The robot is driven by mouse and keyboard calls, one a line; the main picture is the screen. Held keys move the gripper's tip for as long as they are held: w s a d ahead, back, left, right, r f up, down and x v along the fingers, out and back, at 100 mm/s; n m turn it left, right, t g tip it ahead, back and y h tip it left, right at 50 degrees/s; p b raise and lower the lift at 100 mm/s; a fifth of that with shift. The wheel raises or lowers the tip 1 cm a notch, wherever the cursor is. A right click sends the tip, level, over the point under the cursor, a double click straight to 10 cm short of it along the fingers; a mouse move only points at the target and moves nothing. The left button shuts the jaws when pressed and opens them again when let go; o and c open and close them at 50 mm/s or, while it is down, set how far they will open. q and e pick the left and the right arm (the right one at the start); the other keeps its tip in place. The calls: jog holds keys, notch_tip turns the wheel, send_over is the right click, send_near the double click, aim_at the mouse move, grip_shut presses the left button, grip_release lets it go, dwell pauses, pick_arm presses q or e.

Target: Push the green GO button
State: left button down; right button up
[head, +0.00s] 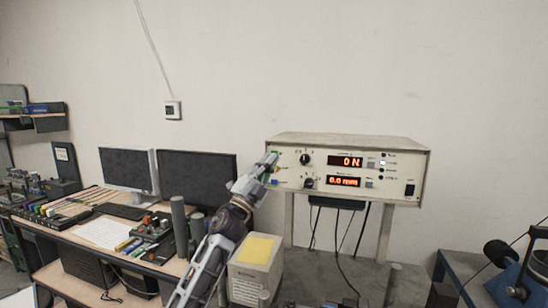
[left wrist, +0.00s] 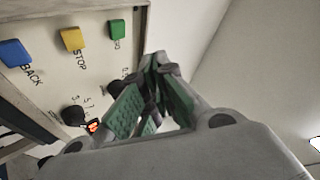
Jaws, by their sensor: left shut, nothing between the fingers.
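The control box (head: 350,141) stands on legs against the wall, with displays reading ON and 0.0 mm. In the left wrist view its panel carries the green GO button (left wrist: 117,28), the yellow STOP button (left wrist: 73,38) and the blue BACK button (left wrist: 14,53). My left gripper (head: 270,158) is at the left end of the panel and partly covers the buttons there. In the left wrist view the left gripper (left wrist: 160,62) is shut and empty, its tips beside the GO button on its right and lower side. I cannot tell whether they touch the panel. My right gripper is out of view.
A desk with two dark monitors (head: 197,178), a keyboard (head: 128,212) and tools stands to the left. A cardboard box (head: 255,276) is below the control box. Dark cables (head: 345,250) hang under the control box. A blue machine (head: 520,280) is at the lower right.

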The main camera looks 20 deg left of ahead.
pick_arm(q)
jog(key=w+b, duration=0.1)
jog(key=w, duration=0.3)
jog(key=shift+w+d+b, duration=0.1)
jog(key=shift+w+b, duration=0.05)
jog(key=shift+b, duration=0.15)
dwell(1.0)
jog(key=shift+w, duration=0.4)
dwell(0.5)
